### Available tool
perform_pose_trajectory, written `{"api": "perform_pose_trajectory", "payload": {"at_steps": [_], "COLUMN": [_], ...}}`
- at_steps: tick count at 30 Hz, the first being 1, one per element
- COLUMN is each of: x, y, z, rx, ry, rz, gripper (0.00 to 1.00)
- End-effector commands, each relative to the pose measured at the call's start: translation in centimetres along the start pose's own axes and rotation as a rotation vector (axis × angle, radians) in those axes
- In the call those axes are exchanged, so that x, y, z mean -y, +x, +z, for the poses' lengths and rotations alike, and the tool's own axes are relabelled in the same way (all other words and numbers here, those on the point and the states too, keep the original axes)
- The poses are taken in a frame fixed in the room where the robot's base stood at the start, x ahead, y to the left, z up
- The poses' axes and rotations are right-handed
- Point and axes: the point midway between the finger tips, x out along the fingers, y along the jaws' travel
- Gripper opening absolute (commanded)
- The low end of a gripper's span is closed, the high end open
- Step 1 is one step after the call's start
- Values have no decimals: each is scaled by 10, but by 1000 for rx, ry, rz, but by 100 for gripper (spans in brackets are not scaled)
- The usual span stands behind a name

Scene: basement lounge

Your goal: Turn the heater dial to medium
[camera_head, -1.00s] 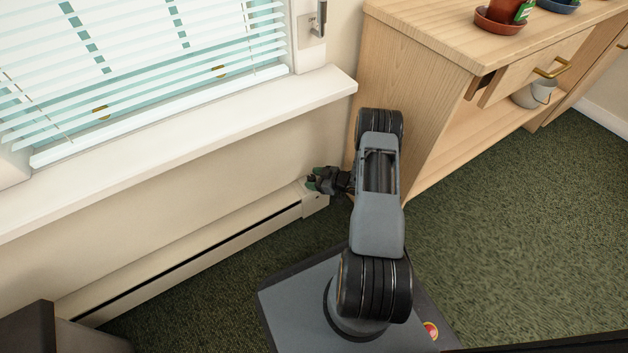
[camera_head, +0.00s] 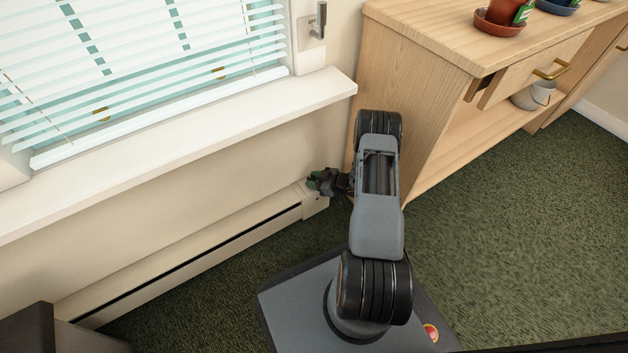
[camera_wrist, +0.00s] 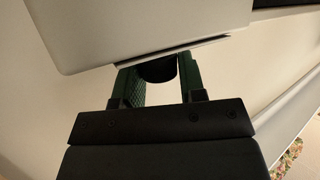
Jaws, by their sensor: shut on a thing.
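The heater (camera_head: 200,240) is a long, low white baseboard unit along the wall under the window. My gripper (camera_head: 314,183) is at its right end, by the end cap. In the wrist view the heater's white end cap (camera_wrist: 130,35) fills the upper part. A dark round dial (camera_wrist: 158,72) sits at its edge between the two green-padded fingers of my gripper (camera_wrist: 158,80). The fingers are shut on the dial. The dial's marks and setting are hidden.
A wooden cabinet (camera_head: 420,110) with a partly open drawer (camera_head: 535,70) stands close to the right of my arm. The white window sill (camera_head: 180,150) juts out above the heater. Green carpet (camera_head: 520,240) is clear at the right.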

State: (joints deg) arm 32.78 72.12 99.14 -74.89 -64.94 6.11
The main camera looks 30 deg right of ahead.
Motion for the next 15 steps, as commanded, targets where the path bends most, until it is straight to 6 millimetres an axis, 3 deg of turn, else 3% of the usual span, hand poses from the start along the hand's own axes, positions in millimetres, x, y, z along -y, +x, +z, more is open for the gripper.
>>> {"api": "perform_pose_trajectory", "payload": {"at_steps": [15], "x": [5], "y": [1], "z": [-2], "rx": [18], "ry": [133], "rz": [318], "gripper": [14]}}
